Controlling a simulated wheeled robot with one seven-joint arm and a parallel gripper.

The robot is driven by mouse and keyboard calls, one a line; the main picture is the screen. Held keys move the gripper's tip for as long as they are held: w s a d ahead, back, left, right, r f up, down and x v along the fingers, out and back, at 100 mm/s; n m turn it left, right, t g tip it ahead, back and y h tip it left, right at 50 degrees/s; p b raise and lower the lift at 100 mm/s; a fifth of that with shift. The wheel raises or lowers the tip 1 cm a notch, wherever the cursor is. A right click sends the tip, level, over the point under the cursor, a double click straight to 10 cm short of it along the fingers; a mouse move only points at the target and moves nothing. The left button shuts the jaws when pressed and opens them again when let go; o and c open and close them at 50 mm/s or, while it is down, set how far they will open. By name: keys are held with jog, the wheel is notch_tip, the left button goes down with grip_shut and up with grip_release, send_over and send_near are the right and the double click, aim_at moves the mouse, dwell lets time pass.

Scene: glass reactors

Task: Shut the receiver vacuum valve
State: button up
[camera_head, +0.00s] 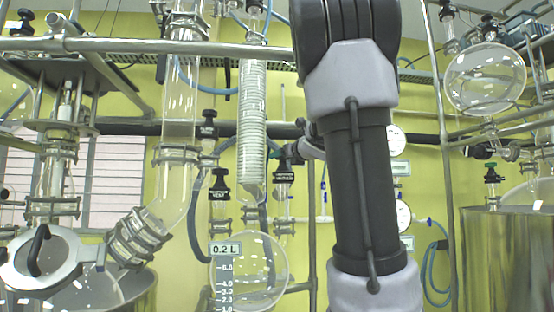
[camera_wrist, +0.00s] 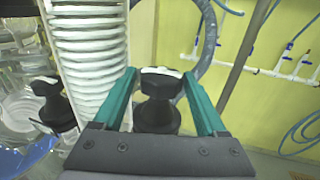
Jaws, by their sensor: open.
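The receiver vacuum valve has a black knob and a black labelled body (camera_head: 284,178), left of my arm in the head view. In the wrist view its black winged knob (camera_wrist: 161,82) stands between the two teal fingers of my gripper (camera_wrist: 159,76). The valve's lower part is hidden behind the gripper body. In the head view my gripper (camera_head: 287,152) is small and partly hidden by my arm, at the valve's top.
A second black-knobbed valve, labelled vent (camera_head: 220,185), stands to the left; a black knob (camera_wrist: 48,90) also shows left in the wrist view. The coiled glass condenser (camera_head: 252,120) rises between the valves. A round receiver flask (camera_head: 262,270) hangs below. Blue hoses run along the yellow wall.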

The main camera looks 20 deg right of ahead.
jog(key=shift+w+d, duration=0.1)
jog(key=shift+w, duration=1.9)
jog(key=c, duration=1.1)
jog(key=shift+d+m+h, duration=0.1)
jog(key=shift+m+h, duration=0.2)
jog(key=shift+h, duration=0.1)
jog(key=shift+s+d+m+g+h, duration=0.1)
jog(key=shift+d+m+g+h, duration=0.2)
jog(key=shift+m+h, duration=0.75)
jog(key=shift+s+d+m+g+h, duration=0.15)
jog(key=shift+m+g+h, duration=0.4)
jog(key=shift+h, duration=0.95)
jog(key=shift+w+d+m+g+h, duration=0.1)
jog(key=shift+d+m+g+h, duration=0.15)
jog(key=shift+m+h, duration=0.85)
jog(key=shift+s+d+m+g+h, duration=0.15)
jog(key=shift+m+g+h, duration=0.75)
jog(key=shift+h, duration=0.2)
jog(key=shift+s+d+m+g+h, duration=0.1)
jog(key=shift+s+m+g+h, duration=0.1)
jog(key=shift+m+g+h, duration=0.7)
jog(key=shift+s+d+m+g+h, duration=0.15)
jog(key=shift+m+g+h, duration=0.55)
jog(key=shift+g+h, duration=0.5)
